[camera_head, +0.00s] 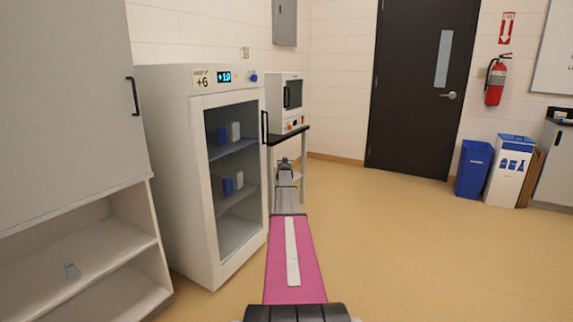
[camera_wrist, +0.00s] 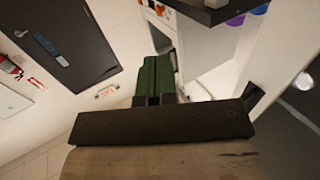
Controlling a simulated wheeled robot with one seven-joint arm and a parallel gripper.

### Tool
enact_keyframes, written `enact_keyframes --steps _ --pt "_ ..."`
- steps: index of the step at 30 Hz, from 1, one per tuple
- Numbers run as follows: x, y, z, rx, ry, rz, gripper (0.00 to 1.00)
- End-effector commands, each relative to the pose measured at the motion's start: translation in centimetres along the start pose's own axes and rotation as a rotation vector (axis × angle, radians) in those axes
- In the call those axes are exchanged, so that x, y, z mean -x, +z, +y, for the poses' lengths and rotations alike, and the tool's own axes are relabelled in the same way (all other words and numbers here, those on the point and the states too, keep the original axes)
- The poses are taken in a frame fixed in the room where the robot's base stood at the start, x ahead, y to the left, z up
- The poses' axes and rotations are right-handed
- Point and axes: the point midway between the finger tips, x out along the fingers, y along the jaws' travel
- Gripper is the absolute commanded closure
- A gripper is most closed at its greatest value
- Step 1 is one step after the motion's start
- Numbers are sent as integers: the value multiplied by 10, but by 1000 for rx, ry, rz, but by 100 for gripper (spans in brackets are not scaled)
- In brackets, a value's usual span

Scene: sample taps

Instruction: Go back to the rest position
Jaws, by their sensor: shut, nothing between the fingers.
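My gripper shows in the wrist view (camera_wrist: 157,75), its two dark green fingers pressed together with nothing between them. In the head view my pink arm with a white stripe reaches forward from the bottom middle. Its grey far end is beside the right side of the glass-door fridge, in front of the small table. The fingertips are too small to make out there. I see no object held.
The white fridge (camera_head: 164,150) stands at left, its glass door apparently closed, with blue and white containers inside. A small table (camera_head: 301,165) bears a white appliance (camera_head: 285,101). A grey cabinet (camera_head: 65,100) is at far left. Open floor (camera_head: 400,240) lies to the right. Blue bin (camera_head: 473,168) stands near the door (camera_head: 420,85).

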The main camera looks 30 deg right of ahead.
Motion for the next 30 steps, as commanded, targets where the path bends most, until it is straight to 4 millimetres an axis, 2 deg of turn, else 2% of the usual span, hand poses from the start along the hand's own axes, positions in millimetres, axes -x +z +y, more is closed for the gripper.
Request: enact_keyframes --steps 9,11,14,17,21,23,27,29,30 --pt "5 1 6 0 -1 -2 100" --pt "11 2 0 0 -7 -12 100" --pt "34 10 -21 1 -33 -54 100" --pt "74 25 -59 4 -77 -131 100" --pt "143 50 -116 15 -150 -269 100" --pt "174 61 -138 22 -180 -330 100" --pt "250 82 -185 43 -245 -470 100" --pt "284 92 -202 55 -271 -531 100" --pt "307 97 -213 64 -287 -572 100"
